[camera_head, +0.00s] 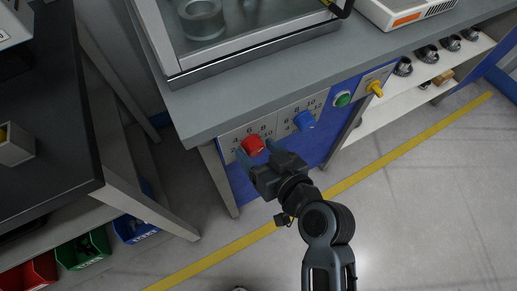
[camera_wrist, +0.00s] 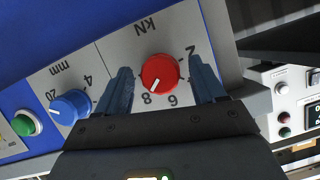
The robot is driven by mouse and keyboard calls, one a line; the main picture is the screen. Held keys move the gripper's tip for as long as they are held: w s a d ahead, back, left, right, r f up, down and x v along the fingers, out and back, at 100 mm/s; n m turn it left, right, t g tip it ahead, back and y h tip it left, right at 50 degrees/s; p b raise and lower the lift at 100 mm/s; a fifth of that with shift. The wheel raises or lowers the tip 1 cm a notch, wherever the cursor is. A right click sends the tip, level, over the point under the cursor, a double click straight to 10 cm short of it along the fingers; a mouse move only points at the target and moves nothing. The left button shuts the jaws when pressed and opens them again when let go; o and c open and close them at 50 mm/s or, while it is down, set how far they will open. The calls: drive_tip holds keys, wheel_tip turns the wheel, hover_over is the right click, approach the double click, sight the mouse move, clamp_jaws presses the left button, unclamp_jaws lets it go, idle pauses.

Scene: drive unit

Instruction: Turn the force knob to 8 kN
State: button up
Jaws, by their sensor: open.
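The red force knob (camera_head: 253,146) is on the front panel under the grey bench top. In the wrist view the knob (camera_wrist: 160,73) sits below the "kN" label, on a plate with upside-down numbers. Its short white mark points down-left, towards the 8 (camera_wrist: 147,98). The 2 and 6 show at its right. My gripper (camera_head: 257,154) is in front of the panel at the knob. In the wrist view its fingers (camera_wrist: 160,66) are open, one on each side of the knob, with a visible gap on both sides.
A blue knob (camera_wrist: 70,106) with a "mm" scale and a green button (camera_wrist: 26,123) are beside the red knob. A yellow knob (camera_head: 375,88) is farther right. A black-topped table (camera_head: 60,110) stands at left. The floor at right is clear.

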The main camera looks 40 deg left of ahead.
drive_tip(key=v, duration=0.7)
drive_tip(key=shift+d, duration=0.15)
drive_tip(key=shift+r, duration=0.1)
drive_tip(key=s+d+f+m+t+h, duration=0.2)
drive_tip(key=s+d+m+t+h, duration=0.15)
drive_tip(key=d, duration=0.75)
drive_tip(key=s+d+f+m+t+h, duration=0.2)
drive_tip(key=d+m+t+h, duration=0.15)
drive_tip(key=d, duration=0.75)
drive_tip(key=s+d+r+m+t+h, duration=0.3)
drive_tip(key=s+d+r+m+h, duration=0.2)
drive_tip(key=s+d+r, duration=0.6)
drive_tip(key=s+r+h, duration=0.1)
drive_tip(key=s+r, duration=0.1)
drive_tip(key=s, duration=0.1)
drive_tip(key=shift+s+r+t, duration=0.2)
drive_tip(key=shift+s+t, duration=0.1)
drive_tip(key=shift+s, duration=0.1)
